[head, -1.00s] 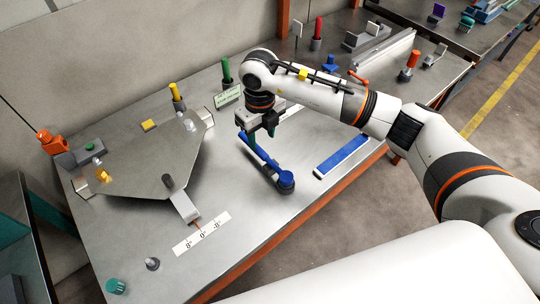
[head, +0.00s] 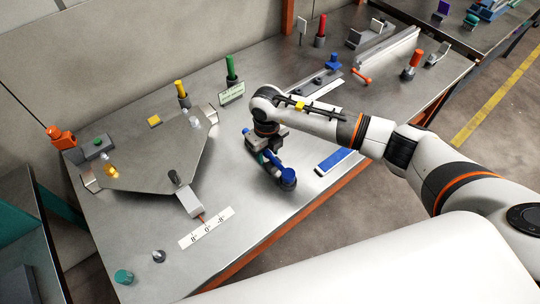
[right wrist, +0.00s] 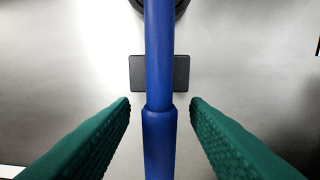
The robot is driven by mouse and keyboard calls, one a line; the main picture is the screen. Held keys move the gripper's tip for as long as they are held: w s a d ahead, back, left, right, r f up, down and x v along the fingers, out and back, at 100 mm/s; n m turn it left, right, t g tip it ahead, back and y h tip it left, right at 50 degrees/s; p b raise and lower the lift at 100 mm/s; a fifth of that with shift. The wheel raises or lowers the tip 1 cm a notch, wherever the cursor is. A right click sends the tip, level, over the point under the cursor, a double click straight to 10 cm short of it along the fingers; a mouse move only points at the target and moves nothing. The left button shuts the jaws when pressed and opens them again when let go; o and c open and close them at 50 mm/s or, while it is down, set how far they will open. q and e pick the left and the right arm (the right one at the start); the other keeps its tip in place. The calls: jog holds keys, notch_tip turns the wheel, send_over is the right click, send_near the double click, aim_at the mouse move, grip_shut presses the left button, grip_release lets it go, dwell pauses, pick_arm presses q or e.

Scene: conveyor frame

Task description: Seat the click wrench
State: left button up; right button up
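The click wrench (head: 286,177) is blue with a dark round end and lies in the middle of the table, right of the grey plate. My right gripper (head: 264,158) is down over it and hides part of its length. In the right wrist view, the blue shaft (right wrist: 160,135) runs between the two green finger pads of the gripper (right wrist: 160,105), with a gap on each side. The gripper is open. A dark block (right wrist: 182,73) lies under the shaft, and a dark round part shows at the top edge. My left gripper is not in view.
A blue strip with a white border (head: 335,159) lies right of the wrench, under my right forearm. The grey angular plate (head: 150,165) fills the table's left. A number scale (head: 206,228) lies in front. Colored cylinders, including a green one (head: 230,68), stand at the back.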

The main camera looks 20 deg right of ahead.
aim_at(267, 151)
grip_shut()
notch_tip(267, 151, up, 10)
jog(key=shift+f+b, duration=0.25)
jog(key=shift+b, duration=0.85)
jog(key=shift+f+b, duration=0.15)
jog(key=shift+b, duration=0.25)
notch_tip(267, 151, down, 6)
jog(key=b, duration=0.5)
jog(key=shift+d+f, duration=0.1)
jog(key=shift+f, duration=0.05)
